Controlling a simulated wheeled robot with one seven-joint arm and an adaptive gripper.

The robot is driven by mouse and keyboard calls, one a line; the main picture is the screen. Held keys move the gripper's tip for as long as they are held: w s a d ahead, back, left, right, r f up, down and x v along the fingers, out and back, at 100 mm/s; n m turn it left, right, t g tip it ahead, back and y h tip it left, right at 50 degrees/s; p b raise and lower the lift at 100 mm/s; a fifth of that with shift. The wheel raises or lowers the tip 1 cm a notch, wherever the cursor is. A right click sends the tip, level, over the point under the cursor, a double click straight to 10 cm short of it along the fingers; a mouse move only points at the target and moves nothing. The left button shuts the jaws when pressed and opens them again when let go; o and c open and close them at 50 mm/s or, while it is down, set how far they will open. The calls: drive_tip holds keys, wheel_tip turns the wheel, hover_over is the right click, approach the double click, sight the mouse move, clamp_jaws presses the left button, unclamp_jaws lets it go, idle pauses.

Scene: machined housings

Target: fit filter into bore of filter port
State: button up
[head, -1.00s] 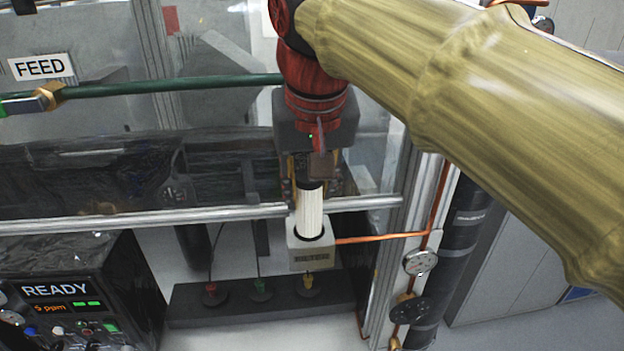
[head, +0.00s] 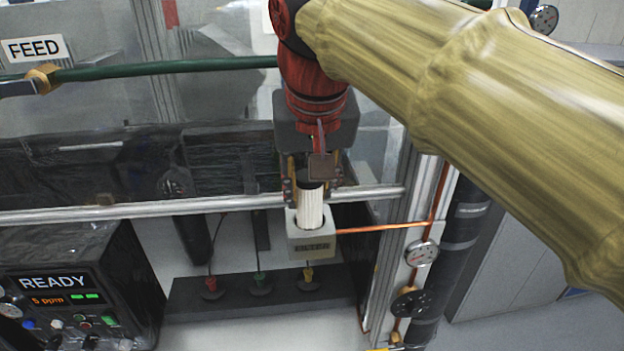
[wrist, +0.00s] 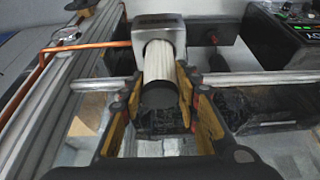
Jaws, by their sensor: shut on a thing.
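The filter is a white pleated cylinder (head: 311,208) with a black end cap. It stands roughly upright in the head view, its lower end inside the dark round bore of the filter port. The filter port (head: 312,245) is a pale square block with a label on its front. My gripper (head: 312,187) is shut on the filter's black-capped end, above the port. In the wrist view, the filter (wrist: 160,62) runs from between my fingers (wrist: 157,98) into the port (wrist: 146,27). The filter's lower end is hidden inside the bore; its depth cannot be told.
A copper pipe (head: 375,228) runs right from the port towards a gauge (head: 421,253). A metal rail (head: 140,210) crosses behind the port. A dark base with coloured connectors (head: 258,290) lies below. A control box reading READY (head: 60,283) stands at left.

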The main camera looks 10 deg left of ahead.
drive_tip(key=shift+f+b, duration=0.4)
drive_tip(key=shift+f, duration=0.25)
drive_tip(key=o, duration=1.3)
drive_tip(key=shift+o, duration=0.2)
drive_tip(key=v, duration=1.2)
drive_tip(key=shift+s, duration=0.1)
